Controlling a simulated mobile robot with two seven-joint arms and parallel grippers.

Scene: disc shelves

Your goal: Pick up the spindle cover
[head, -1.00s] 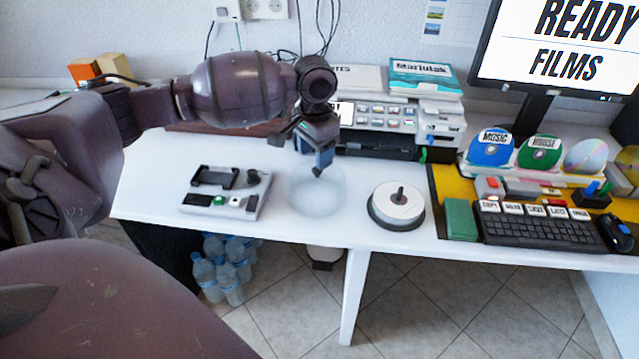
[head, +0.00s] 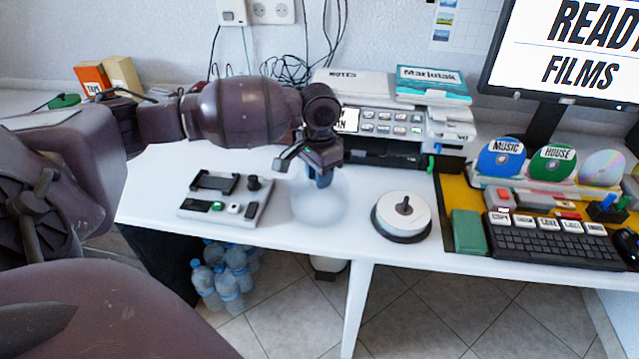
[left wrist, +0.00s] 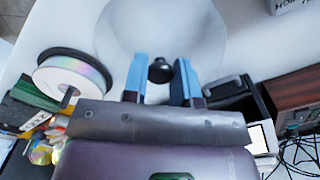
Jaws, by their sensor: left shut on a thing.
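The spindle cover is a clear, see-through dome (head: 320,203) standing on the white desk in the head view. In the left wrist view the cover (left wrist: 160,25) is a large pale circle with a black knob (left wrist: 160,71) on top. My left gripper (head: 321,181) is above the cover, pointing down. Its blue fingers (left wrist: 161,76) are on both sides of the knob, shut on it. The spindle (head: 403,213), a stack of discs on a black base with a black post, stands to the right of the cover. My right gripper is not in view.
A grey control box (head: 226,197) is left of the cover. A black printer unit (head: 385,152) stands behind. A green block (head: 467,231), keyboard (head: 553,238) and upright discs (head: 500,158) are on the right. The desk's front edge (head: 345,255) is close to the cover.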

